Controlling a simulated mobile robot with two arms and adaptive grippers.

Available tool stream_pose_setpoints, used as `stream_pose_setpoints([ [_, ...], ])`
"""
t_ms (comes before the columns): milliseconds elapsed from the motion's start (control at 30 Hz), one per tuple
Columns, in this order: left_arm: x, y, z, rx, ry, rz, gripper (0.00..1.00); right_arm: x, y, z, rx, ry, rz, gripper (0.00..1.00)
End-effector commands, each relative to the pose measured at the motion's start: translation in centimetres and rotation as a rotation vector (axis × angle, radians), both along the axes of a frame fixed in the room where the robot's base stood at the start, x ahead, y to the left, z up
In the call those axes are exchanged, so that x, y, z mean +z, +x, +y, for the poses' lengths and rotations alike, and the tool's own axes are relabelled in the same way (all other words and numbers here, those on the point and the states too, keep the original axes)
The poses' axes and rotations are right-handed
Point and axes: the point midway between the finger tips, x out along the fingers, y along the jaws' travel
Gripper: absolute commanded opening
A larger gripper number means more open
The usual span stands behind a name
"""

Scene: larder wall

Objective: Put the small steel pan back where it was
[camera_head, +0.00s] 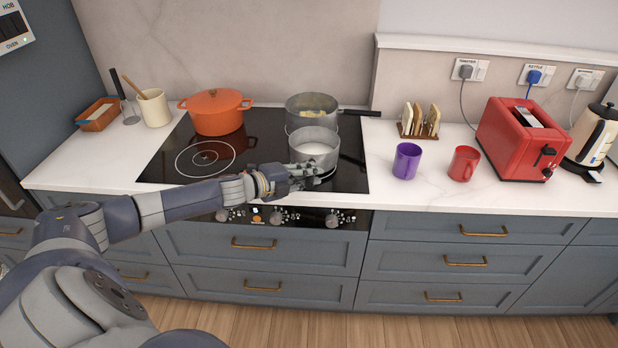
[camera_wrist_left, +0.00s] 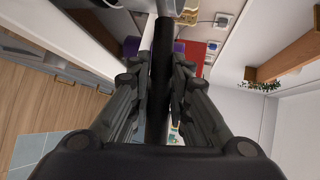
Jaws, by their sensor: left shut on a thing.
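The small steel pan (camera_head: 316,146) is at the right front of the black hob, upright, with a pale inside. I cannot tell whether its base touches the glass. My left gripper (camera_head: 308,173) is at its near side, and the head view hides the pan's handle there. In the left wrist view, the fingers of my left gripper (camera_wrist_left: 158,85) are shut on the black handle (camera_wrist_left: 161,60), and part of the steel pan (camera_wrist_left: 168,7) shows at the top edge. My right gripper is not in view.
A larger steel pot (camera_head: 298,104) with yellowish food stands close behind, its black handle pointing right. An orange pot (camera_head: 216,112) is at the hob's back left. The hob's (camera_head: 204,160) left front ring is clear. A purple mug (camera_head: 407,161) and red mug (camera_head: 464,163) stand to the right.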

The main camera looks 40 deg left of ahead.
Motion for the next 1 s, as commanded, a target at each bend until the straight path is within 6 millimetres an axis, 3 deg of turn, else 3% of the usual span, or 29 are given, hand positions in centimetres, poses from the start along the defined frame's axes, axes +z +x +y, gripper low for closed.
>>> stream_pose_setpoints([
  [200, -1.5, 0.1, 0.0, 0.0, 0.002, -0.007, 0.0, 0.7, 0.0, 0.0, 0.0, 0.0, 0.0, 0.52],
  [400, -1.6, 0.1, 0.0, 0.0, 0.003, -0.007, 0.0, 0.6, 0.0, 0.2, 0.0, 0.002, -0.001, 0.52],
  [433, -2.0, 0.0, 0.0, 0.002, 0.001, 0.001, 0.2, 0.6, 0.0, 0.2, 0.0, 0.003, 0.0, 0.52],
  [500, -2.0, 0.0, 0.0, 0.001, 0.001, 0.001, 0.36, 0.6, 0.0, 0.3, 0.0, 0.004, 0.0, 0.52],
  [533, -2.0, 0.0, 0.0, 0.001, 0.001, 0.001, 0.37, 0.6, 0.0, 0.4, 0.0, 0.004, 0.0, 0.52],
  [1000, -2.0, -0.6, 0.3, 0.002, 0.0, 0.002, 0.37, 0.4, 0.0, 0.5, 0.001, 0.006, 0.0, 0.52],
])
